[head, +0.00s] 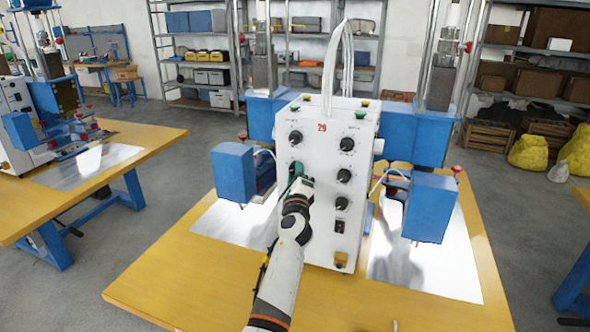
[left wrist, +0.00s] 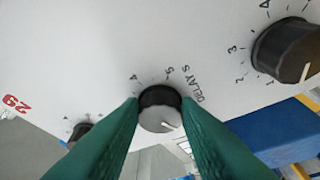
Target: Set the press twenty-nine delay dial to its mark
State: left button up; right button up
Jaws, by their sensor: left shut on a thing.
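The press twenty-nine control box (head: 318,241) is a white upright cabinet with a red "29" on its front. My left gripper (head: 297,184) reaches its front face from below and covers the dial there. In the left wrist view, the delay dial (left wrist: 159,116) is a black knob with a grey face, beside the print "DELAY S". My left gripper's green fingers (left wrist: 160,106) are shut on it, one on each side. Its white pointer line slants toward the lower right of that view. The 4 and 5 show above the knob; the rest of its scale is hidden, and I cannot make out a set mark.
Other black dials sit close by: one above my gripper (head: 296,137) and several in the right column (head: 347,144). A larger dial (left wrist: 285,50) is near in the wrist view. Blue blocks (head: 234,173) flank the box on the yellow table (head: 150,290). Another bench (head: 150,140) stands left.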

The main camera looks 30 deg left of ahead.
pick_arm(q)
jog(key=shift+r+n+g+p, duration=0.1)
jog(key=shift+n+g+p, duration=1)
jog(key=shift+n, duration=1.2)
jog(key=o, duration=1)
jog(key=shift+c, duration=0.2)
jog(key=shift+s+d, duration=0.1)
jog(key=b+v, duration=0.2)
jog(key=v, duration=0.9)
jog(key=shift+s+d, duration=0.15)
jog(key=shift+s, duration=0.25)
